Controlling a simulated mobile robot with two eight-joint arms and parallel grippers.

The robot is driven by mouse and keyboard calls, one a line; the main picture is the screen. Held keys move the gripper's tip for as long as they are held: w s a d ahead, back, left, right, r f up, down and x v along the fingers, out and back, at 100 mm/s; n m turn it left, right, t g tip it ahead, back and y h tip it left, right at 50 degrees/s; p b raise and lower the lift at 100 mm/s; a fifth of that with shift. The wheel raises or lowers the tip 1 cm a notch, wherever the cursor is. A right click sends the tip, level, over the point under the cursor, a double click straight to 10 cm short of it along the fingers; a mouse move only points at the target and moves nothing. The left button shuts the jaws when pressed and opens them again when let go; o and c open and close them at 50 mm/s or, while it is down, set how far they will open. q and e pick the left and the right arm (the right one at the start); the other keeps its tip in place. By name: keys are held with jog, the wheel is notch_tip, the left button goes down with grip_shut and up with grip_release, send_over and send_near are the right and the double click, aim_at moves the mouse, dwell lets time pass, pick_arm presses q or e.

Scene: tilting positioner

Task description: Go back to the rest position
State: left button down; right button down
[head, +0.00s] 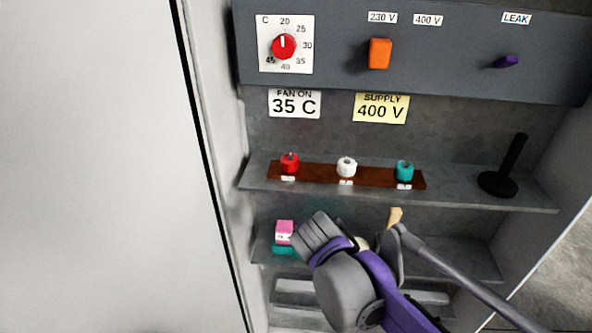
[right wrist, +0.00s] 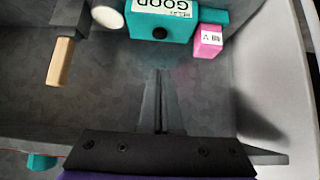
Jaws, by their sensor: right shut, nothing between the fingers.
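My right arm reaches in from below in the head view, in front of the lower shelf; its fingertips are hidden there behind its own wrist. In the right wrist view my right gripper (right wrist: 158,104) is shut and empty. Its fingers point toward bare grey surface, apart from the teal box marked GOOD (right wrist: 178,31), the pink block (right wrist: 208,41) and the wooden handle (right wrist: 60,62). My left gripper is not in view.
Above are a panel with a red dial (head: 284,46), an orange switch (head: 379,54) and a purple lever (head: 506,62). The upper shelf (head: 455,194) bears red, white and teal knobs (head: 404,171) and a black upright stand (head: 498,184). A pale door (head: 95,160) stands left.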

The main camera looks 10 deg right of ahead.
jog(key=s+d+f+n+g+y+p, duration=0.1)
jog(key=s+f, duration=0.4)
jog(key=s, duration=0.6)
jog(key=s+d+f+n+g+y+p, duration=0.1)
jog(key=s+d+f+n+g, duration=0.1)
jog(key=s+f, duration=0.4)
jog(key=s+d, duration=0.1)
jog(key=s, duration=0.4)
jog(key=shift+f, duration=0.2)
